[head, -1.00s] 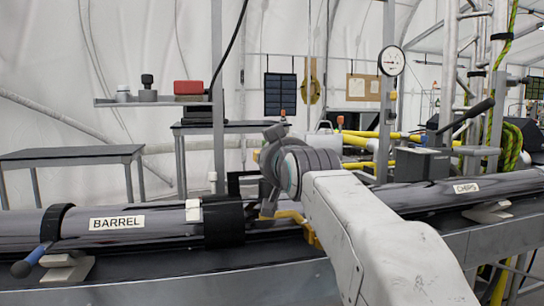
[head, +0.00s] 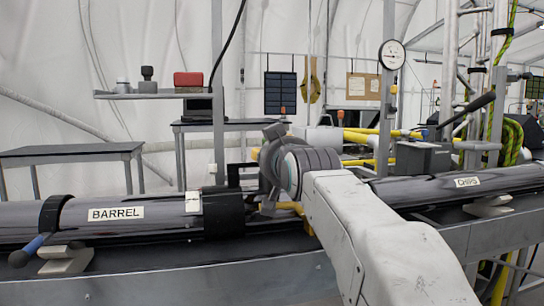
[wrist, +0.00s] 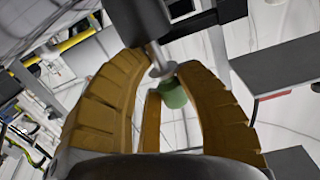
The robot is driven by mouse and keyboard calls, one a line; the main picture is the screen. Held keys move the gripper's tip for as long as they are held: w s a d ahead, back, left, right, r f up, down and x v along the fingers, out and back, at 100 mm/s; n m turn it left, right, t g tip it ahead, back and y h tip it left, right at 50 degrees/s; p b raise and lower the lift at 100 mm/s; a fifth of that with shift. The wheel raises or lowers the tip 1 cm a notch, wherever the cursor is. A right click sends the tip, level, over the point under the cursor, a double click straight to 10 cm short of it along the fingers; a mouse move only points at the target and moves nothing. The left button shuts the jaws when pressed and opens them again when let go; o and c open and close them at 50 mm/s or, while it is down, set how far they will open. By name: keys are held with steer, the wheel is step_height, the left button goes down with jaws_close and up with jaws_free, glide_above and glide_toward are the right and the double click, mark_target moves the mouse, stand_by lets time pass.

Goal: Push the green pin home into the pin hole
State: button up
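The green pin (wrist: 172,93) shows in the wrist view as a green cylindrical head beside a pale flange and metal shaft. The shaft runs up to a dark cylindrical part (wrist: 147,18); the hole itself is hidden. My gripper (wrist: 163,62) has its orange-brown curved fingers on both sides of the pin, tips close to the shaft and flange. I cannot tell whether they touch it. In the head view, my gripper is mostly hidden behind my wrist, just right of the black collar (head: 223,212) on the barrel (head: 150,213). The pin is not visible there.
A long tube labelled CHIPS (head: 440,187) lies to the right. A dark table (head: 70,153) and a shelf with a red box (head: 188,79) stand behind.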

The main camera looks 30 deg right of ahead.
steer(key=shift+o, duration=1.4)
steer(key=shift+w+f+g, duration=0.1)
steer(key=shift+f+g, duration=0.2)
steer(key=shift+f, duration=0.25)
steer(key=v, duration=1.2)
steer(key=shift+r, duration=0.4)
